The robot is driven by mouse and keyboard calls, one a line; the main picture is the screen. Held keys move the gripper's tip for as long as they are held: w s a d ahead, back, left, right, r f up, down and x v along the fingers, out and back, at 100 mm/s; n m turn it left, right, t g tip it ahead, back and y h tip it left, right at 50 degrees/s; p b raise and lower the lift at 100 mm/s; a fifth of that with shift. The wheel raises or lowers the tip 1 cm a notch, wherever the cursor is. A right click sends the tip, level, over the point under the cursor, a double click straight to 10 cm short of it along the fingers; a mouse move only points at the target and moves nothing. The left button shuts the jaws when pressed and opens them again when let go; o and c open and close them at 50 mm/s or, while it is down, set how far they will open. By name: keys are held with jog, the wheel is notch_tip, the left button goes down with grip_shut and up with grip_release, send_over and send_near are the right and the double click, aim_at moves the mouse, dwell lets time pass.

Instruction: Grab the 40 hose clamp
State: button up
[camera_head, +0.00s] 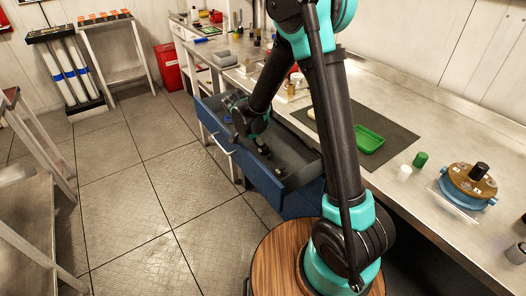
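My gripper (262,147) reaches down into an open blue drawer (262,180) under the workbench. The gripper is small and dark against the drawer's dark inside, so I cannot tell whether its fingers are open or shut. I cannot make out the 40 hose clamp. A small dark item with a light spot (280,171) lies on the drawer floor near the gripper, too small to identify. A small blue item (228,118) is near the drawer's far end. My arm hides part of the drawer.
The metal workbench (424,132) bears a dark mat, a green tray (368,139), a green cap (420,159), a white cap (404,173) and a blue and brown round device (468,186). A red bin (168,66) stands at the back. The tiled floor (140,200) left of the drawer is clear.

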jog(key=shift+c, duration=0.6)
jog(key=c, duration=1)
jog(key=shift+r, duration=0.2)
